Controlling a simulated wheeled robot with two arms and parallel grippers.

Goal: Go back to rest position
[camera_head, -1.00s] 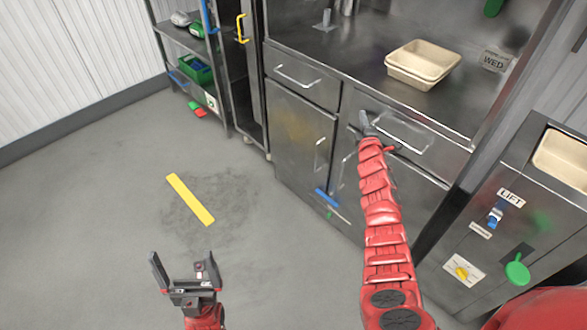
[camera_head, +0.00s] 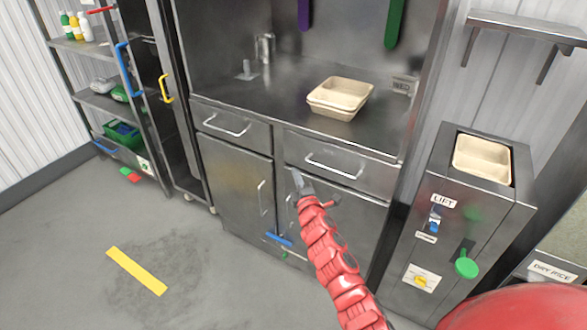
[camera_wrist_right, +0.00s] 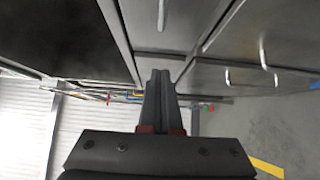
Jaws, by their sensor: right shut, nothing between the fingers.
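My right gripper (camera_head: 299,181) is at the end of my red arm, in front of the steel cabinet's (camera_head: 233,174) drawers and doors. Its fingers are shut and empty. In the right wrist view the gripper (camera_wrist_right: 159,78) shows its two fingers together, with nothing between them. The cabinet's steel fronts and handles lie around it there. Whether the fingertips touch the cabinet I cannot tell. My left gripper is not in view.
Stacked beige trays (camera_head: 338,95) stand on the steel counter. A dispenser labelled LIFT (camera_head: 448,220) stands on the right, beige tray in its top. A shelf rack (camera_head: 97,103) with bottles and a green crate (camera_head: 122,135) is at left. The floor around the yellow strip (camera_head: 137,271) is clear.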

